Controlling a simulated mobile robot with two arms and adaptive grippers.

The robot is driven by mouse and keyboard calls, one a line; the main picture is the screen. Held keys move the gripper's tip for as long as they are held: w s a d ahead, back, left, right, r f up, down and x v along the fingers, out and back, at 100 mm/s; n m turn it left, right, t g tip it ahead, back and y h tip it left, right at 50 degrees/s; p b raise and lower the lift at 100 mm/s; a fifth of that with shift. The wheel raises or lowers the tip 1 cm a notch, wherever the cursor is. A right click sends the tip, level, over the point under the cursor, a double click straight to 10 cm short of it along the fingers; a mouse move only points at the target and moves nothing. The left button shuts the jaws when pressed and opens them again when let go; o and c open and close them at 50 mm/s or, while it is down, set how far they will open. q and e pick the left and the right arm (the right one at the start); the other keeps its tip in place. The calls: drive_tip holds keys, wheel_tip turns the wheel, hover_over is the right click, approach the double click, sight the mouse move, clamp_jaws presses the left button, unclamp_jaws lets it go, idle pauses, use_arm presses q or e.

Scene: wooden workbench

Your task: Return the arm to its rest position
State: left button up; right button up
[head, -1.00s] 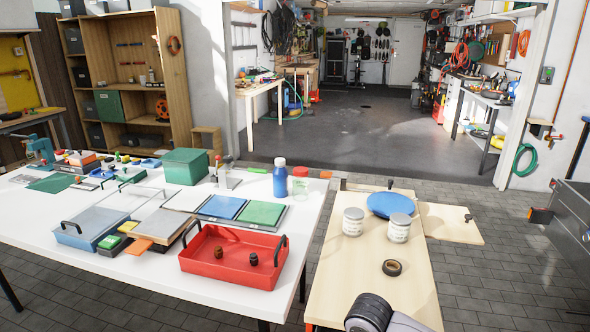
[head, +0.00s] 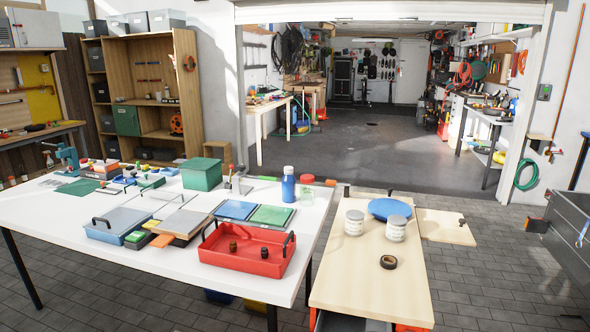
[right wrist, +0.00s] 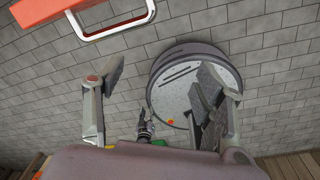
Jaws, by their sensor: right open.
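My right gripper (right wrist: 155,88) shows in the right wrist view. Its two fingers are spread wide apart with nothing between them. Grey brick floor lies beyond the fingers. A round grey shape, seemingly my own base, sits beneath and partly behind the right-hand finger. In the head view neither of my arms shows. My left gripper is out of view in both current frames.
A wooden bench (head: 350,285) holds two white jars (head: 354,222) (head: 396,228), a blue disc (head: 390,208) and a black tape roll (head: 388,262). A white table (head: 50,220) carries a red tray (head: 240,265). An orange-red part with a pale handle (right wrist: 112,28) is near the gripper.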

drive_tip(key=s+a+f+m+t+y, duration=0.1)
drive_tip(key=s+a+m+t+y, duration=0.2)
drive_tip(key=s+m, duration=0.6)
drive_tip(key=s+d+m+h, duration=0.4)
drive_tip(key=s+d+m, duration=0.5)
drive_tip(key=d+m, duration=0.55)
wheel_tip(320, 180, down, 25)
drive_tip(key=a+m+g+p, duration=0.1)
drive_tip(key=a, duration=0.1)
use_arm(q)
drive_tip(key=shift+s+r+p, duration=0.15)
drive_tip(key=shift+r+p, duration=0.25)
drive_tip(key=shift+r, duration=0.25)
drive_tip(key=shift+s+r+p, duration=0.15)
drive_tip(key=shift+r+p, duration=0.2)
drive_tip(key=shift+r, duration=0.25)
use_arm(e)
drive_tip(key=s+d+f+g, duration=0.1)
drive_tip(key=s+d+f, duration=0.2)
drive_tip(key=s+f, duration=1.2)
drive_tip(key=s, duration=0.3)
drive_tip(key=shift+f, duration=0.4)
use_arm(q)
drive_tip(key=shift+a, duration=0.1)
use_arm(e)
drive_tip(key=shift+c, duration=0.3)
